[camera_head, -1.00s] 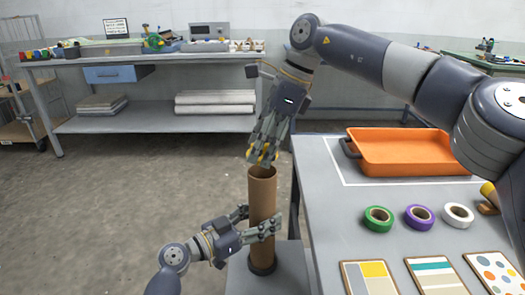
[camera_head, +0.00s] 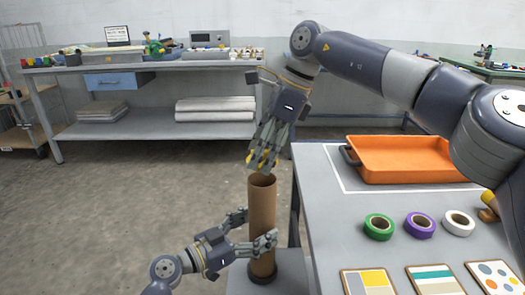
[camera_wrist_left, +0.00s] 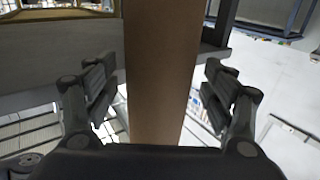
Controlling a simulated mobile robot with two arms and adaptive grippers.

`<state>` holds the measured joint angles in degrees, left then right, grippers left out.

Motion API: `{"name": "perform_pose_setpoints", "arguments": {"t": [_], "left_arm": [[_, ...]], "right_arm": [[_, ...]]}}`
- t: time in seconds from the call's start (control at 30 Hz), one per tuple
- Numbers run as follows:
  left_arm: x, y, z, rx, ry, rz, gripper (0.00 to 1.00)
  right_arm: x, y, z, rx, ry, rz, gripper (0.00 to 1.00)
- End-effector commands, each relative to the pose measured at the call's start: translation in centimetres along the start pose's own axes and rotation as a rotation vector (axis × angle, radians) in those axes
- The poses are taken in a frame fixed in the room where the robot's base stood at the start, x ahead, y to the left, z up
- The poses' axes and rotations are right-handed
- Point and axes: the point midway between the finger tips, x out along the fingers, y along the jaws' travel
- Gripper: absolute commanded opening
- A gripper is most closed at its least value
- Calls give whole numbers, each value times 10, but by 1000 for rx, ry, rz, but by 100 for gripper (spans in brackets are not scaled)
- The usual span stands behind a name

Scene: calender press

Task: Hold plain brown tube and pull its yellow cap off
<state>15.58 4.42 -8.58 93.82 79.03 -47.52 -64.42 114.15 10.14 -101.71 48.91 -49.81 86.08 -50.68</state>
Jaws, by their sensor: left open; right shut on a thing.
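The plain brown tube (camera_head: 262,204) stands upright on a dark round foot (camera_head: 262,274), and its open top end shows. My right gripper (camera_head: 262,164) is just above the tube's mouth, fingers pointing down. It is shut on the yellow cap (camera_head: 263,157), of which only bits show between the fingers. The cap is off the tube. My left gripper (camera_head: 251,230) is open, with its fingers on either side of the tube's lower part. In the left wrist view the tube (camera_wrist_left: 161,70) passes between the left fingers (camera_wrist_left: 160,92), with a gap on both sides.
The grey table (camera_head: 325,215) at right bears an orange tray (camera_head: 410,172), green tape (camera_head: 379,227), purple tape (camera_head: 419,225), white tape (camera_head: 458,223) and pattern cards (camera_head: 369,283). A workbench (camera_head: 150,64) stands at the back.

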Motion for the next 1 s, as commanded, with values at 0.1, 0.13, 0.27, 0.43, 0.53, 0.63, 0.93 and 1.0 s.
{"name": "perform_pose_setpoints", "arguments": {"t": [0.1,0.13,0.27,0.43,0.53,0.63,0.93,1.0], "left_arm": [[-26,0,2,1,-4,-1,76],[-33,0,2,2,-5,-2,76],[-61,0,2,1,-4,-1,76],[-89,0,1,0,-4,1,76],[-98,0,1,1,-3,0,76],[-103,0,0,1,-1,1,76],[-103,0,0,1,-1,1,76],[-103,0,0,1,-1,1,76]], "right_arm": [[0,0,0,0,0,0,35],[0,0,0,0,0,0,35],[0,0,0,0,0,0,35],[0,0,0,0,0,0,35],[0,0,0,0,0,0,35],[0,0,0,0,0,0,35],[0,0,0,0,0,0,35],[0,0,0,-1,0,0,35]]}}
